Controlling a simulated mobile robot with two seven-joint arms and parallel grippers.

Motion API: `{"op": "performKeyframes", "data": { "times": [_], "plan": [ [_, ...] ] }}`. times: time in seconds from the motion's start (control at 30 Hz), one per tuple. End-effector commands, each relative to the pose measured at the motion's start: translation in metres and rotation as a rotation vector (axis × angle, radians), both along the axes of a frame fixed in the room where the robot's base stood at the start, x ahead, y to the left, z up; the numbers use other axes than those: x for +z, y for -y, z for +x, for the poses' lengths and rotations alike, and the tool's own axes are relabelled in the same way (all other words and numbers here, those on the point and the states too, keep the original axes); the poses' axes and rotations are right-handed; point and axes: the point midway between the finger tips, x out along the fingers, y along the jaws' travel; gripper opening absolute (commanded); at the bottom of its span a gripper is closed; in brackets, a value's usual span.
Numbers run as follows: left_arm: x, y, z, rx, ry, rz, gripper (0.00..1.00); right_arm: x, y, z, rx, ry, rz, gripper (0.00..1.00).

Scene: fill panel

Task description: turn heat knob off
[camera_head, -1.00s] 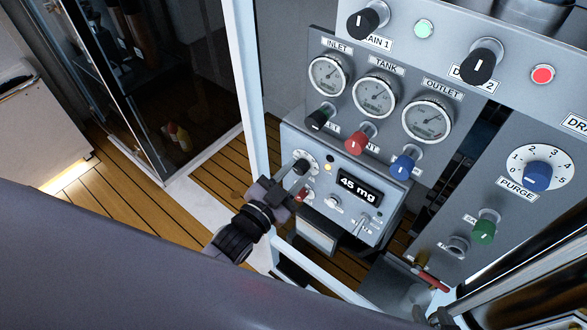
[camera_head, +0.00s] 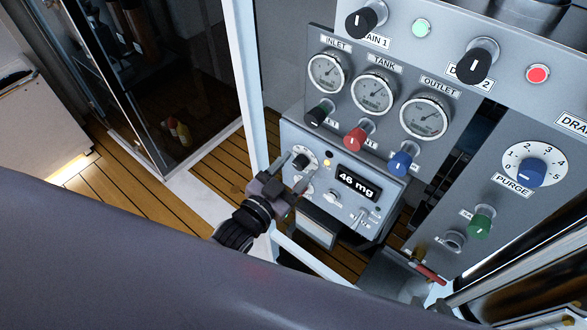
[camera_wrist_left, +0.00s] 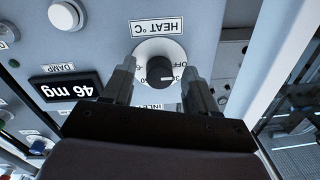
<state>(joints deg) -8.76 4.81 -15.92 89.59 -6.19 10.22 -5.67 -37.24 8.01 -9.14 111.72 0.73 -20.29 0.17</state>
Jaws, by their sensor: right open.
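The heat knob (camera_head: 301,161) is a small dark knob on a white dial, on the grey panel with the "46 mg" display (camera_head: 358,184). In the left wrist view, the knob (camera_wrist_left: 160,70) sits under an upside-down "HEAT °C" label, with "OFF" and numbers partly visible on its dial. My left gripper (camera_head: 293,171) is at this dial. In the left wrist view, its fingers (camera_wrist_left: 160,88) are open on either side of the knob, with gaps showing. Part of the dial is hidden by the fingers.
Red (camera_head: 355,138) and blue (camera_head: 401,162) knobs stick out above the display. A purge knob (camera_head: 531,173) and a green knob (camera_head: 480,226) are further right. A white upright post (camera_head: 246,90) stands left of the panel, close to my left arm.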

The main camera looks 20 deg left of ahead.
Motion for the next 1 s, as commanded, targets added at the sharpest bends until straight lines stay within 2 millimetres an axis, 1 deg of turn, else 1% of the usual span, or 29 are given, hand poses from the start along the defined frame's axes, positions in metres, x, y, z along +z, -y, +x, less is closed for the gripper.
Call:
{"op": "performKeyframes", "data": {
  "times": [0.27, 0.37, 0.47, 0.7, 0.8, 1.0],
  "plan": [
    [0.000, 0.000, -0.001, 0.000, 0.001, 0.002, 0.58, 0.000, 0.000, 0.000, 0.000, 0.001, 0.000, 0.43],
    [-0.001, -0.002, -0.005, 0.000, -0.001, 0.002, 0.58, 0.000, 0.000, 0.000, 0.000, 0.001, 0.000, 0.43],
    [-0.001, -0.005, -0.015, 0.000, -0.002, 0.004, 0.58, 0.000, 0.000, 0.000, 0.001, 0.001, -0.001, 0.43],
    [-0.001, -0.015, -0.048, 0.000, -0.001, 0.003, 0.58, -0.001, 0.000, 0.000, 0.001, 0.001, -0.001, 0.43],
    [-0.001, -0.019, -0.058, 0.000, -0.001, 0.002, 0.58, -0.002, 0.000, 0.000, 0.001, 0.001, -0.001, 0.43],
    [0.000, -0.022, -0.068, 0.000, 0.000, 0.001, 0.58, -0.002, 0.000, 0.000, 0.001, 0.000, -0.001, 0.43]
  ]
}}
